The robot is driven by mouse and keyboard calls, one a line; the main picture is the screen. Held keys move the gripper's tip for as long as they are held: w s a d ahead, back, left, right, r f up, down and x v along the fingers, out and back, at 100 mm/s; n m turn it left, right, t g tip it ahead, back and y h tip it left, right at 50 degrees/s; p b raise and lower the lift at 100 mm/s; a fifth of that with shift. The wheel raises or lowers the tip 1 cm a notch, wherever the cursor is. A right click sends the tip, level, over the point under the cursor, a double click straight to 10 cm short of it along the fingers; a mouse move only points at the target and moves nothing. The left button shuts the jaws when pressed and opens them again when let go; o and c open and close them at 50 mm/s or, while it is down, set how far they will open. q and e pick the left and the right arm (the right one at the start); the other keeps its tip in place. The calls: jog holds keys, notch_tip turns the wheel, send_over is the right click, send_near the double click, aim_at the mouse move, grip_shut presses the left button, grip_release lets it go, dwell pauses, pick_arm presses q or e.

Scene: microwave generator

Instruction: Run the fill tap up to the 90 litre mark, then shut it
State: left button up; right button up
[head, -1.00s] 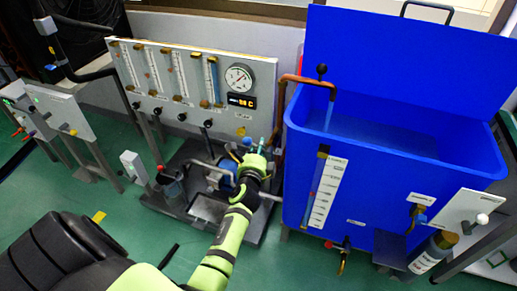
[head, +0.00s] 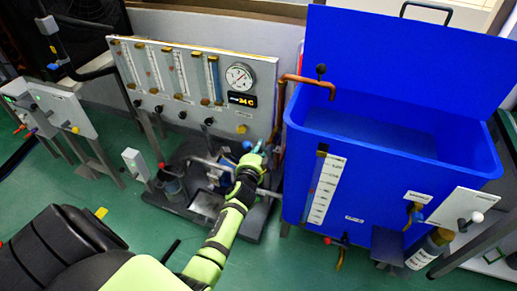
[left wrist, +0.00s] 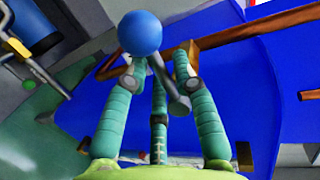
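The blue tank (head: 395,195) stands at the right with its lid up and water (head: 370,132) inside. My left gripper (head: 257,150) is by a blue ball (head: 247,145) left of the tank. In the left wrist view the blue ball (left wrist: 140,33) sits on a grey rod just ahead of the spread teal fingers (left wrist: 158,65); contact is unclear. My right gripper is not seen.
The flow-meter panel (head: 150,50) with a dial (head: 239,77) and a display (head: 242,100) stands behind the gripper. A dark base frame (head: 165,202) lies below it. Two drain taps and a grey bottle (head: 428,250) are at the tank's lower front. The green floor is mostly free in front.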

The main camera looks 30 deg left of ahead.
pick_arm(q)
jog(key=shift+s, duration=0.15)
jog(key=v, duration=1.1)
jog(key=shift+s+d+r, duration=0.15)
jog(key=shift+s+d, duration=0.1)
jog(key=shift+s, duration=0.05)
jog(key=s+d+f+n+g+h+p, duration=0.1)
jog(key=s+d+f+n+g+h, duration=0.15)
jog(key=s+f, duration=0.45)
jog(key=s+d+f+n+g+h+p, duration=0.1)
jog(key=s+d+f+g, duration=0.2)
jog(key=f, duration=0.9)
jog(key=s+d+f+n+g+h+p, duration=0.15)
jog(key=s+d+f, duration=0.3)
jog(key=f, duration=0.45)
jog(key=s+f+n+g, duration=0.3)
jog(key=s+f, duration=0.2)
jog(key=s, duration=0.7)
jog(key=s+f+n+g, duration=0.3)
jog(key=s+f, duration=0.1)
jog(key=s, duration=0.8)
jog(key=shift+s+a+f+g+h, duration=0.25)
jog(key=shift+a+f+g+h, duration=0.05)
jog(key=shift+a+f+g, duration=0.1)
